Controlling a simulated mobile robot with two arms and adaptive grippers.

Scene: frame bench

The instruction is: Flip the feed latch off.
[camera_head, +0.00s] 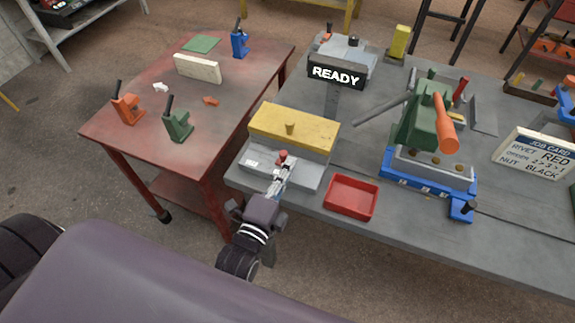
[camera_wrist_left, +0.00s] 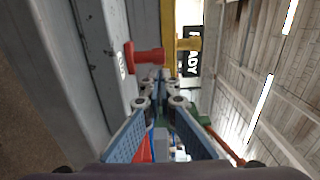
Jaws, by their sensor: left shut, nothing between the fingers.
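The feed latch shows as a small red knob (camera_head: 283,156) on the front of a grey box with a yellow top. In the left wrist view the red latch (camera_wrist_left: 146,57) sticks out sideways from a grey face, just beyond and left of my fingertips. My left gripper (camera_head: 282,174) is shut and empty, with its fingertips close to the latch. In the left wrist view its tips (camera_wrist_left: 160,78) are together; I cannot tell whether they touch the latch. My right gripper is not in view.
The yellow block (camera_head: 310,132) with a knob stands behind the latch. A red tray (camera_head: 351,197) lies to the right. A sign reading READY (camera_head: 336,72) stands behind. A green press (camera_head: 425,120) is farther right. A red table (camera_head: 150,75) with small parts stands left.

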